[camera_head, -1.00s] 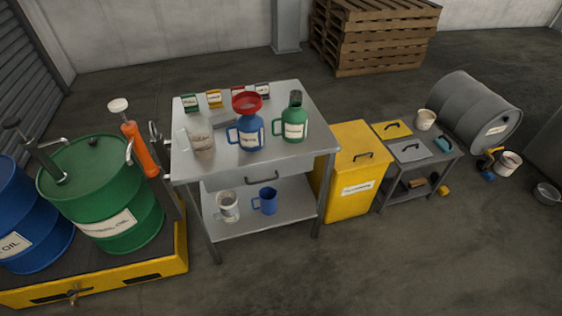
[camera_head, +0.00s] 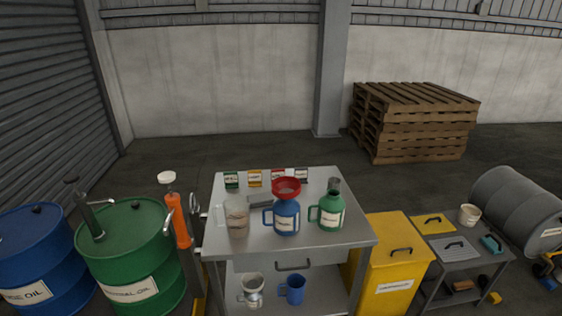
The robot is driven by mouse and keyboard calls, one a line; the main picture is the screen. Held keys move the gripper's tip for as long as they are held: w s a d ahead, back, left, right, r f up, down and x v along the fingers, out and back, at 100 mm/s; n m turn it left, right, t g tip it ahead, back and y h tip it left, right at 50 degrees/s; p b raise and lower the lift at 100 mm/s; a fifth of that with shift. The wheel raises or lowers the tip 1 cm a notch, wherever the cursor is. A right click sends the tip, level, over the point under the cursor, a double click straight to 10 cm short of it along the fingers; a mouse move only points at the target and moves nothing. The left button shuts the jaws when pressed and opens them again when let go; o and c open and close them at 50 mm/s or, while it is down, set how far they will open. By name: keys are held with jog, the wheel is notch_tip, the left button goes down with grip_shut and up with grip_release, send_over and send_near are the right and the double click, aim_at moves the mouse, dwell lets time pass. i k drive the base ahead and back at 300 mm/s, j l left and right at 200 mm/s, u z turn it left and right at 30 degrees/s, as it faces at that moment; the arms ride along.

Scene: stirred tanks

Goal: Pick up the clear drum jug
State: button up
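A clear jug (camera_head: 237,217) with a handle on its left side stands upright at the left of the grey metal work table's top (camera_head: 320,238). It seems to hold or bear something brownish, too small to make out. A second pale, clear-looking jug (camera_head: 251,291) stands on the lower shelf, beside a blue mug (camera_head: 293,289). A blue jug (camera_head: 286,219) with a red funnel (camera_head: 286,187) in its top and a green jug (camera_head: 330,212) stand to the right of the clear jug on the table top. My gripper is not in view.
Pallets (camera_head: 415,120) are stacked behind. Open floor lies between table and wall.

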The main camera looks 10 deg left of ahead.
aim_at(237, 206)
jog(key=i+j+u, duration=0.25)
jog(key=i+j, duration=0.15)
jog(key=j, duration=0.25)
jog(key=i+j+u, duration=0.3)
jog(key=j, duration=0.3)
jog(key=i, duration=0.1)
